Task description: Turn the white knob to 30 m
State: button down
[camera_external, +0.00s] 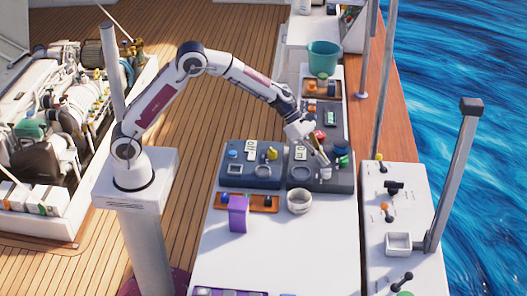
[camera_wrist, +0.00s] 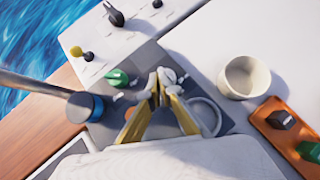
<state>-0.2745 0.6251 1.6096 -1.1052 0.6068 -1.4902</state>
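The white knob (camera_external: 325,173) stands on the right dark control panel (camera_external: 308,184) in the external view. My gripper (camera_external: 318,158) points down at it from above. In the wrist view, the white knob (camera_wrist: 167,75) shows at the tips of my gripper's two yellow fingers (camera_wrist: 162,93). The fingers converge with a narrow gap. I cannot tell whether they touch the knob or only stand beside it. The fingers hide part of the knob and its surroundings. Its scale markings and setting cannot be read.
A green knob (camera_wrist: 117,78) sits close beside the white one. A white cup (camera_wrist: 245,77) and an orange tray (camera_wrist: 270,106) stand at the right. A purple block (camera_external: 238,214) stands on the white table.

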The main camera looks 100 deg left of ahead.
jog(key=a+v, duration=0.1)
jog(key=v, duration=0.8)
jog(key=shift+r, duration=0.25)
jog(key=shift+a, duration=0.1)
